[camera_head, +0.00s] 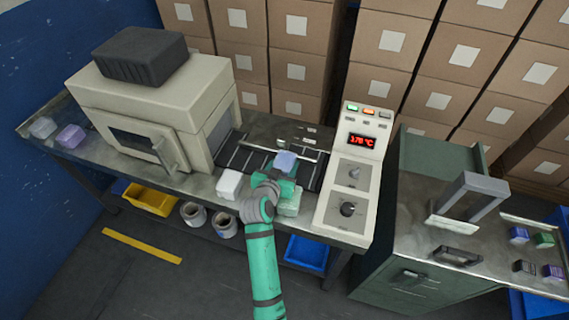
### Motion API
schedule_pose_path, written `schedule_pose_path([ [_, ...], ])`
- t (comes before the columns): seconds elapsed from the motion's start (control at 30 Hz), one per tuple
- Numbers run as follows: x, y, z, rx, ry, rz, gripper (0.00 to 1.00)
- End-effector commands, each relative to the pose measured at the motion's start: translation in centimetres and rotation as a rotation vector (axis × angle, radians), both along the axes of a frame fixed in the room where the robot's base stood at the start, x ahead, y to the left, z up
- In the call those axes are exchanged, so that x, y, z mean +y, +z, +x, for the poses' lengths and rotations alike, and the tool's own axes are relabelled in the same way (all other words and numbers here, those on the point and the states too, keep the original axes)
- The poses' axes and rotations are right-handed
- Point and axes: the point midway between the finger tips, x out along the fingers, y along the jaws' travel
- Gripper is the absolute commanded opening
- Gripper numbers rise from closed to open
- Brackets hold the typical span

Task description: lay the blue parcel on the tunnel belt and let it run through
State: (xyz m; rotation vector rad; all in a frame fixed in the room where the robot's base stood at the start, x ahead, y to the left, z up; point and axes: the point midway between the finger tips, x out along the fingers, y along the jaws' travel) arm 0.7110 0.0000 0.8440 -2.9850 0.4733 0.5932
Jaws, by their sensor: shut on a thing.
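The blue parcel (286,160) is small and light blue. My gripper (284,172) is shut on it and holds it over the dark belt (243,158), to the right of the tunnel. I cannot tell whether the parcel touches the belt. The tunnel (150,98) is a large beige housing with a dark window and a handle on its front. My arm and gripper hide part of the belt and the parcel's near side.
A sealer-like frame (470,198) stands right.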

Motion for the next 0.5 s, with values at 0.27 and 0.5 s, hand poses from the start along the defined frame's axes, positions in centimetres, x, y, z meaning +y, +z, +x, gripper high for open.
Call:
schedule_pose_path([
  [0.27, 0.02, 0.07, 0.01, -0.001, 0.0, 0.0, 0.18],
  [0.5, 0.02, 0.07, 0.01, -0.001, 0.0, 0.0, 0.69],
])
